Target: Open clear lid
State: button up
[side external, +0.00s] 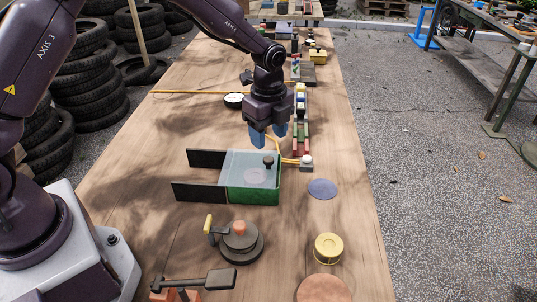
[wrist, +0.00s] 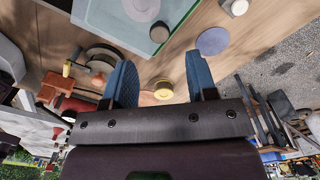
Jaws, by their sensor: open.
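A green box (side external: 253,197) stands on the wooden table with a clear, flat lid (side external: 240,165) over its top. A dark knob (side external: 268,161) stands on the lid, and a pale pink round shape shows through the lid. In the wrist view the lid (wrist: 103,12) and its knob (wrist: 160,32) show at the top, beyond the fingertips. My gripper (side external: 268,135) points down above and just behind the box. Its blue fingers are apart and empty, and they show open in the wrist view (wrist: 162,68), not touching the knob.
Two dark rails (side external: 200,190) extend left from the box. A white-topped knob (side external: 306,161) and a blue-grey disc (side external: 322,189) lie right of it. A round dark fixture with a yellow handle (side external: 238,240) and a yellow spool (side external: 328,248) stand in front.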

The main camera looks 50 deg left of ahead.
aim_at(269, 159)
notch_tip(269, 159, down, 6)
jog(key=shift+f, duration=0.15)
jog(key=shift+c, duration=0.2)
